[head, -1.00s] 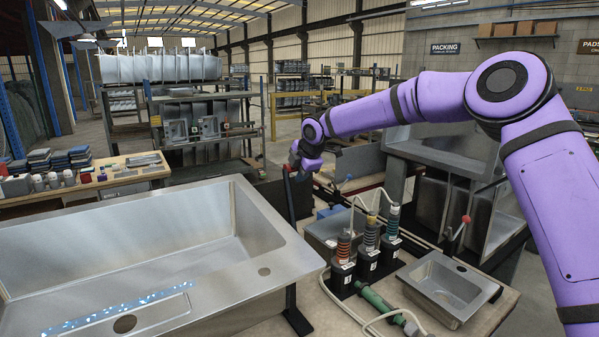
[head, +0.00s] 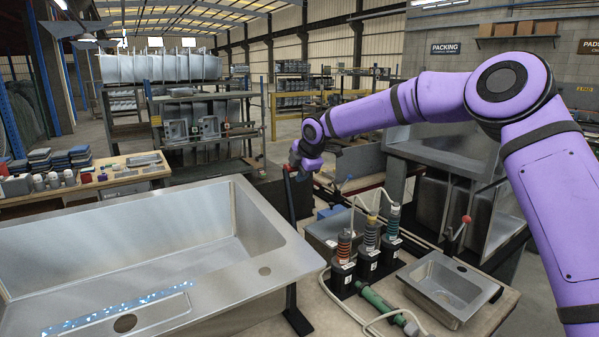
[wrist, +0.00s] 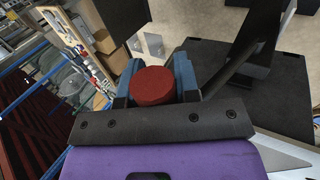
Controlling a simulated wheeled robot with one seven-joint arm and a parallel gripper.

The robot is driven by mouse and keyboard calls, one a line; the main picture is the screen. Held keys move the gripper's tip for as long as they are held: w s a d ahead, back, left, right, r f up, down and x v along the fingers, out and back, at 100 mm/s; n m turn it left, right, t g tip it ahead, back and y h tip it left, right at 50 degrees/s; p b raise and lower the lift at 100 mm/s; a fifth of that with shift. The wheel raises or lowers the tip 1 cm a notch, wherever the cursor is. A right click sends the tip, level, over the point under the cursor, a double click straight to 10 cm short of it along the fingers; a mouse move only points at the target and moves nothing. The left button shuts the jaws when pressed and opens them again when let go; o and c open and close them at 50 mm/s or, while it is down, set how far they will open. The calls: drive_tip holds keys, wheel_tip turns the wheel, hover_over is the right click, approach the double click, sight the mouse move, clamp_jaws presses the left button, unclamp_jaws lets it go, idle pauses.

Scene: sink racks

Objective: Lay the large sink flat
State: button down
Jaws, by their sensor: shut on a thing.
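The large steel sink (head: 262,232) fills the lower left of the head view, its basin open toward me. The sink seems tilted, but I cannot tell how steeply. My gripper (head: 292,167) is beyond the sink's far right corner, at the top of a dark upright bar. In the wrist view my gripper (wrist: 153,88) is shut on a round red knob (wrist: 153,86), one blue-grey finger on each side. My gripper mostly hides the knob in the head view.
Several black units with coloured coils (head: 368,257), hoses and a green tool stand right of the sink. A small sink (head: 446,288) lies on the bench at right. Another red-knobbed lever (head: 465,220) stands behind it. A wooden table (head: 110,180) with small items is at left.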

drive_tip(key=shift+s+f, duration=0.15)
drive_tip(key=shift+f, duration=0.35)
drive_tip(key=c, duration=1)
unclamp_jaws()
drive_tip(key=shift+o, duration=0.8)
drive_tip(key=shift+r, duration=0.35)
drive_tip(key=shift+d+r, duration=0.1)
drive_tip(key=shift+r, duration=0.15)
drive_tip(key=v, duration=1)
